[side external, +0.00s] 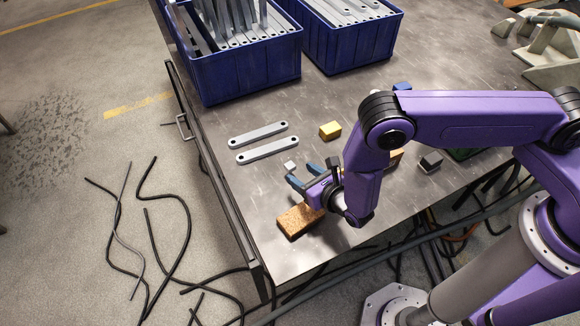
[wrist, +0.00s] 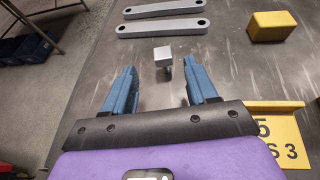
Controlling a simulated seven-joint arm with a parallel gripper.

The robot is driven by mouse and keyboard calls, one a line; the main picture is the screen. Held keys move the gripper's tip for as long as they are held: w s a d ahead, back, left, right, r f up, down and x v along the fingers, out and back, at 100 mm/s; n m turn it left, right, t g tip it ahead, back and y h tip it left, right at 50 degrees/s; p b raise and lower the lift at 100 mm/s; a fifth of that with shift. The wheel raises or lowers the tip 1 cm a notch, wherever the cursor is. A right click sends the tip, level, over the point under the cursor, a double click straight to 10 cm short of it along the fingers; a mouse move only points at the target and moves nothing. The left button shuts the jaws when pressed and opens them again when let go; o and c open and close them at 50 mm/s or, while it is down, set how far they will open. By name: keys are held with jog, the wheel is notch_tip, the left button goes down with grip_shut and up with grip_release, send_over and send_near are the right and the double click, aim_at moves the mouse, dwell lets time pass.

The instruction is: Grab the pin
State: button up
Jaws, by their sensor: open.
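The pin (wrist: 162,56) looks like a small pale grey square head with a short darker part under it, and it stands on the metal table. In the side view it is a small light block (side external: 290,166) just beyond my fingertips. My gripper (side external: 302,175) is open and low over the table. In the wrist view the two blue fingers of my gripper (wrist: 160,78) are spread apart, and the pin shows between and slightly beyond their tips. Nothing is held between the fingers. Whether a finger touches the pin is unclear, but a gap shows on both sides.
Two flat grey brackets (side external: 258,134) (side external: 267,149) lie beyond the pin. A yellow block (side external: 330,130) is to their right. A brown block (side external: 299,219) lies near the front edge. Blue bins (side external: 250,77) (side external: 352,50) of metal parts stand at the back. A yellow marked plate (wrist: 282,137) is beside my gripper.

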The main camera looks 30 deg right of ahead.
aim_at(289, 164)
jog(key=shift+x, duration=4.5)
jog(key=shift+d, duration=0.2)
grip_shut()
jog(key=shift+r, duration=0.15)
